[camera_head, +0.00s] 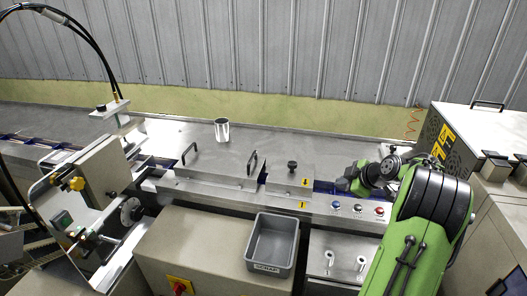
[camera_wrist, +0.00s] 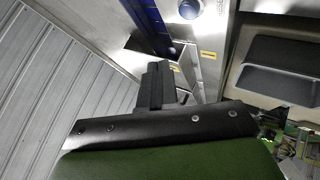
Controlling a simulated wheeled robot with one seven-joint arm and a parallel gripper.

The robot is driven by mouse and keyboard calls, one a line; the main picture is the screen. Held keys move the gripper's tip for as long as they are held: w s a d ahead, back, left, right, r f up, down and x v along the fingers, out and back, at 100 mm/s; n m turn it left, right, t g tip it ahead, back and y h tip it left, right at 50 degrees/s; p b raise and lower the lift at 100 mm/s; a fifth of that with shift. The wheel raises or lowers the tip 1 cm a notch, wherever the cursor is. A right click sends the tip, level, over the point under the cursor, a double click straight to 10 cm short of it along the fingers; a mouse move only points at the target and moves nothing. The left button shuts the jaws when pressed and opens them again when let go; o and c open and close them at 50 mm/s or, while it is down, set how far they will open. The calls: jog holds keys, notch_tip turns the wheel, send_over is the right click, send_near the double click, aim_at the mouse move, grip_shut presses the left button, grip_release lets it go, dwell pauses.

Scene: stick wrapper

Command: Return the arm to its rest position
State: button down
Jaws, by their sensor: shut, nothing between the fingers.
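My green and black arm (camera_head: 428,205) rises from the lower right in the head view and bends at a black joint. Its far end reaches left over the right end of the steel machine (camera_head: 235,190), behind the row of buttons. The fingers are hard to make out there. In the wrist view my gripper (camera_wrist: 157,70) shows as dark fingers close together, shut with nothing held.
A grey bin (camera_head: 272,246) labelled scrap sits at the machine's front. A cabinet with warning labels (camera_head: 480,140) stands close to my arm's right. A corrugated wall (camera_head: 230,50) runs behind.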

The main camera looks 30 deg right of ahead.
jog(key=s+a+r+m+g, duration=0.15)
jog(key=a+r, duration=0.35)
jog(key=a, duration=0.8)
jog(key=s+a+r+m+g, duration=0.15)
jog(key=a+r, duration=0.35)
jog(key=a, duration=0.8)
jog(key=s+a+f+m, duration=0.1)
jog(key=s+a+m, duration=0.2)
jog(key=s, duration=0.7)
jog(key=s+a+f+m, duration=0.1)
jog(key=s+a+m, duration=0.2)
jog(key=s+a, duration=0.4)
jog(key=s, duration=0.3)
jog(key=shift+s+f+g, duration=0.15)
jog(key=shift+s+g, duration=0.15)
jog(key=shift+s, duration=0.05)
